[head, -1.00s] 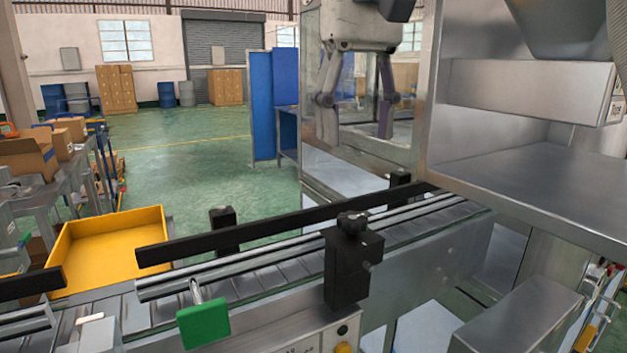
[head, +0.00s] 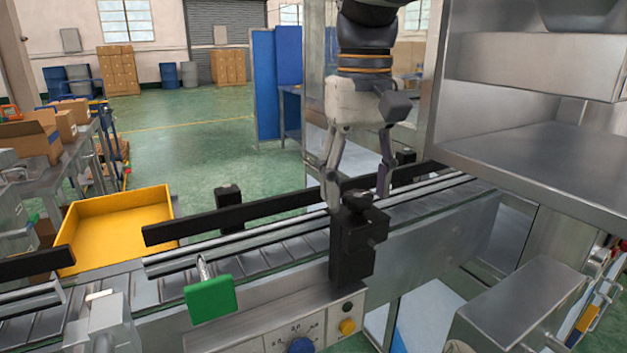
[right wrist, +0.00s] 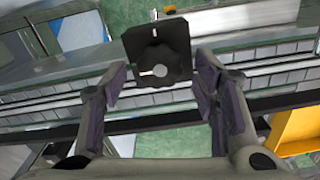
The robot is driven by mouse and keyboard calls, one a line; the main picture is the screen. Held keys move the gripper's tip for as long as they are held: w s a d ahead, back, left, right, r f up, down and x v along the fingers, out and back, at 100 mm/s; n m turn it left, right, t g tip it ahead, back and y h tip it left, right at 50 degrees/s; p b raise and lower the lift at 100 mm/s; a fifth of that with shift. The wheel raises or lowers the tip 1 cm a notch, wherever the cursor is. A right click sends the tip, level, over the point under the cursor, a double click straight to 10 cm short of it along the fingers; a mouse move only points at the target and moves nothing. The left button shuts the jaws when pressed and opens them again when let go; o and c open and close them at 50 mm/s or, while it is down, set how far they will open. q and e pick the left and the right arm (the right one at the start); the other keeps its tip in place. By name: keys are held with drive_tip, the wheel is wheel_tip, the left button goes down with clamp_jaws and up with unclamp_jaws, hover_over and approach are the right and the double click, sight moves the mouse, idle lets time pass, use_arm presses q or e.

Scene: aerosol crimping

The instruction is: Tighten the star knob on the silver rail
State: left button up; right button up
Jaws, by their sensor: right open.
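The black star knob (head: 357,199) sits on top of a black clamp block (head: 352,247) beside the silver rail (head: 225,241) of the conveyor. In the right wrist view the star knob (right wrist: 160,66) shows its lobes and a bright centre, in front of the black block. My right gripper (head: 358,192) points down over the knob, open, with one finger on each side of it. In the right wrist view, the fingers (right wrist: 161,82) stand apart with visible gaps to the knob. I cannot tell exactly how far down the fingertips reach. My left gripper is not in view.
A long black guide bar (head: 240,216) runs behind the silver rail. A green tab (head: 210,299) sticks out at the conveyor's front. A yellow tray (head: 118,232) stands at the left. A metal machine housing (head: 540,165) closes off the right side, near my arm.

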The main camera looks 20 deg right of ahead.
drive_tip(key=c, duration=1.2)
drive_tip(key=shift+m, duration=0.3)
drive_tip(key=m, duration=0.3)
drive_tip(key=shift+m, duration=0.3)
drive_tip(key=m, duration=0.4)
drive_tip(key=shift+d+m, duration=0.1)
drive_tip(key=shift+m, duration=0.2)
drive_tip(key=m, duration=0.4)
drive_tip(key=shift+s, duration=0.15)
drive_tip(key=shift+m, duration=2.5)
